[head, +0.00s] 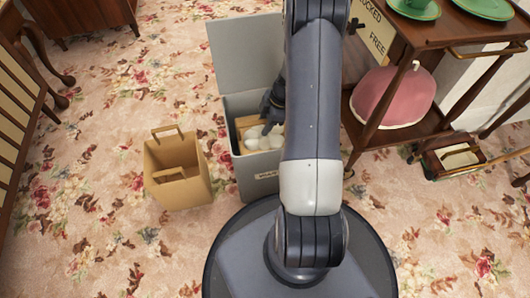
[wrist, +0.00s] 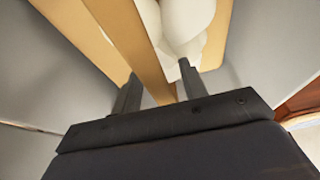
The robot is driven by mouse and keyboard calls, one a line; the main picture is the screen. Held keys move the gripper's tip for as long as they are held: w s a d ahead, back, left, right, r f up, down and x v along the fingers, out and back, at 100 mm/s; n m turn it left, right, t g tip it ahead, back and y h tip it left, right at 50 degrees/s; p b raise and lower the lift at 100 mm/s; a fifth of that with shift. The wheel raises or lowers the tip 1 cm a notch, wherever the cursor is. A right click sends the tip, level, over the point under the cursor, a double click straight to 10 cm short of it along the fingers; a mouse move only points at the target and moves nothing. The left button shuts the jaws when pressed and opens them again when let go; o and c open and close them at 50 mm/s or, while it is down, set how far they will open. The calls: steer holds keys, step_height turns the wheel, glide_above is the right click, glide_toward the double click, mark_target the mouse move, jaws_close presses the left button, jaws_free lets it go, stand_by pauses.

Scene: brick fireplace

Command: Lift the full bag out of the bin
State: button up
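The grey bin (head: 243,179) stands on the carpet left of my arm, its lid (head: 245,52) swung open at the back. Inside it is the full bag, a tan paper bag (head: 239,126) with rounded white contents (head: 262,138) at its top. My gripper (head: 268,108) reaches down into the bin at the bag's top, partly hidden by my arm. In the wrist view, my gripper (wrist: 158,88) has its fingers apart. A tan strip of the bag (wrist: 125,35), perhaps its handle, runs down between the fingers. White contents (wrist: 182,25) show beyond. I see no finger closed on the strip.
An open paper bag (head: 178,172) with handles stands on the floor left of the bin. A wooden trolley (head: 410,130) with a pink domed item (head: 392,97) is close on the right. A chair (head: 25,90) is at far left. The carpet at front left is clear.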

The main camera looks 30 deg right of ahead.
jaws_close()
stand_by(1.2)
